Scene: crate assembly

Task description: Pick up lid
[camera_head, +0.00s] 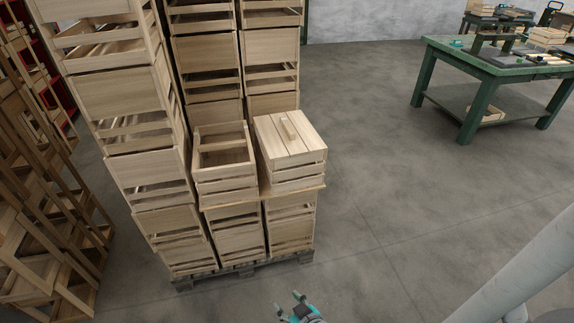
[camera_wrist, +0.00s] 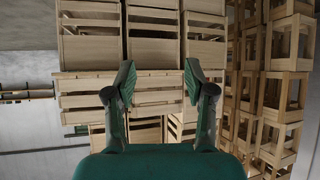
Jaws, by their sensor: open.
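My gripper (camera_head: 290,300) is low at the bottom of the head view, in front of the pallet and apart from the lid. In the wrist view my gripper (camera_wrist: 158,82) has its two fingers spread, with nothing held between them. Crate sides fill the space beyond the fingers there; I cannot make out the lid in that view.
An open-topped crate (camera_head: 222,178) stands left of the lidded one. Tall crate stacks (camera_head: 120,95) rise behind and left, on a pallet (camera_head: 240,270). A green workbench (camera_head: 490,65) stands at the back right. The floor (camera_head: 385,180) right of the stack is clear.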

